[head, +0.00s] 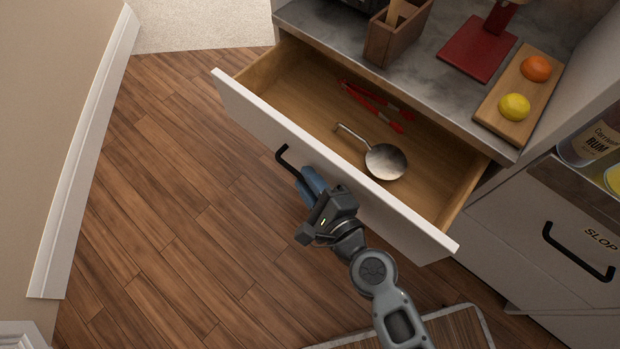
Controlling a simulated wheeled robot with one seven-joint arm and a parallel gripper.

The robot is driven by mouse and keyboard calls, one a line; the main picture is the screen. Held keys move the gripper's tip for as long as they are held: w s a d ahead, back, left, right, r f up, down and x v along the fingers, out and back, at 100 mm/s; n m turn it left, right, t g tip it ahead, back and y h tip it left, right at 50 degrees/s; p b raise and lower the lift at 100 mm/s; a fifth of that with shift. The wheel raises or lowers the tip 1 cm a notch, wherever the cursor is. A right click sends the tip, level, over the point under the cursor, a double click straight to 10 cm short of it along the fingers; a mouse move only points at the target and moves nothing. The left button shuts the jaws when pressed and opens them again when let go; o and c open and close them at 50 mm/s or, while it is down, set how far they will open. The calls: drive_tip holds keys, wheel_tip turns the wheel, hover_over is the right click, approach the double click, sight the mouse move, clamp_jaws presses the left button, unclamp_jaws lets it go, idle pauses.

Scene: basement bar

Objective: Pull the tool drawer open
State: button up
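The tool drawer (335,161) is pulled well out from under the counter in the head view, its white front facing the lower left. Inside it lie red-handled pliers or similar tools (372,103) and a metal strainer or ladle (385,161). The drawer's black handle (283,159) shows at its left end; the rest is hidden behind my gripper. My gripper (309,184) has its blue fingers at the handle, close together, and appears shut on it.
The grey counter (426,82) above bears a wooden utensil holder (392,38), a red stand (479,50) and a board (501,120) with an orange and a lemon. A neighbouring "SLOP" drawer (560,222) is at right. The wooden floor (180,210) at left is clear.

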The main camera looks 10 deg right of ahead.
drive_tip(key=b+v, duration=0.1)
drive_tip(key=v, duration=0.6)
drive_tip(key=shift+s, duration=0.35)
drive_tip(key=shift+d+r, duration=0.1)
drive_tip(key=shift+r, duration=0.05)
idle(0.3)
